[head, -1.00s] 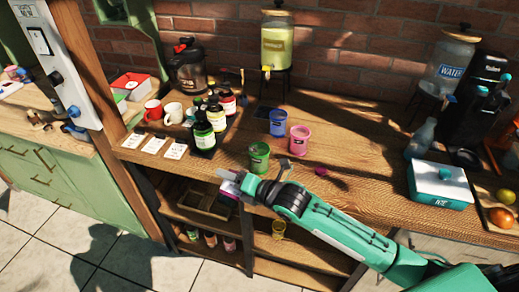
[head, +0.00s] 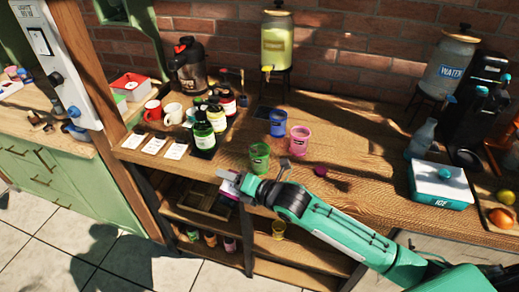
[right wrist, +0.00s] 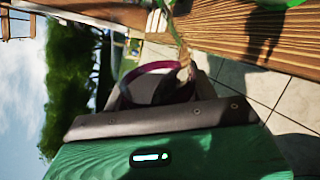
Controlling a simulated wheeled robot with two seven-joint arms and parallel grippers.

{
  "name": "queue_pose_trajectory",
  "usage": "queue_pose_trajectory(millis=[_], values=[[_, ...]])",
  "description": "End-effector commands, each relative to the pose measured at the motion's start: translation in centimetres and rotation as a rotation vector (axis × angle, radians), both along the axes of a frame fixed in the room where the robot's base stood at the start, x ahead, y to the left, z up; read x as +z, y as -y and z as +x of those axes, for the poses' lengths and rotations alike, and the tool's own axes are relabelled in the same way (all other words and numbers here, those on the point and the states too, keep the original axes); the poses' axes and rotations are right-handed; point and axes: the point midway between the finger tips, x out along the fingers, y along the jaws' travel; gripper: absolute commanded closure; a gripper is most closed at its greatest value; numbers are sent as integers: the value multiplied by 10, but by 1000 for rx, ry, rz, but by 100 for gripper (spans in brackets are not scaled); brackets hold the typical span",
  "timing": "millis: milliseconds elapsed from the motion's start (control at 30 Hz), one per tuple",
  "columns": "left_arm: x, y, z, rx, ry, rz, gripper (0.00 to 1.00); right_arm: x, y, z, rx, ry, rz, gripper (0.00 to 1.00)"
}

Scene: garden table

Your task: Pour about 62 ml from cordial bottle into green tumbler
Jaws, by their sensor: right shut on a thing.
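The green tumbler (head: 259,160) stands upright near the front edge of the wooden table, left of the middle. My right gripper (head: 232,184) is in front of the table's edge, just left of and nearer than the tumbler. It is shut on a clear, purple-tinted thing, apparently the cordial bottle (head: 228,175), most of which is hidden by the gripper. In the right wrist view a purple ring of it (right wrist: 150,68) shows beyond the gripper. Its exact tilt and any flow of liquid cannot be made out. My left gripper is not in view.
A blue cup (head: 277,124) and a pink cup (head: 299,139) stand behind the tumbler. A magenta cap (head: 320,171) and a small grey thing (head: 284,165) lie to its right.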

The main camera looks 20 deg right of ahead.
Motion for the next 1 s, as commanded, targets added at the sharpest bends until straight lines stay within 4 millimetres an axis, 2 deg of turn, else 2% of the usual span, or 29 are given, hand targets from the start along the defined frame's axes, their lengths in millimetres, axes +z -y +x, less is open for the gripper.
queue_pose_trajectory(millis=[633, 1000], values=[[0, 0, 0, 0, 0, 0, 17, 3, 1, 1, 1, 19, -15, 81], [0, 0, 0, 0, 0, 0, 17, 12, 12, 13, 1, 194, -188, 81]])
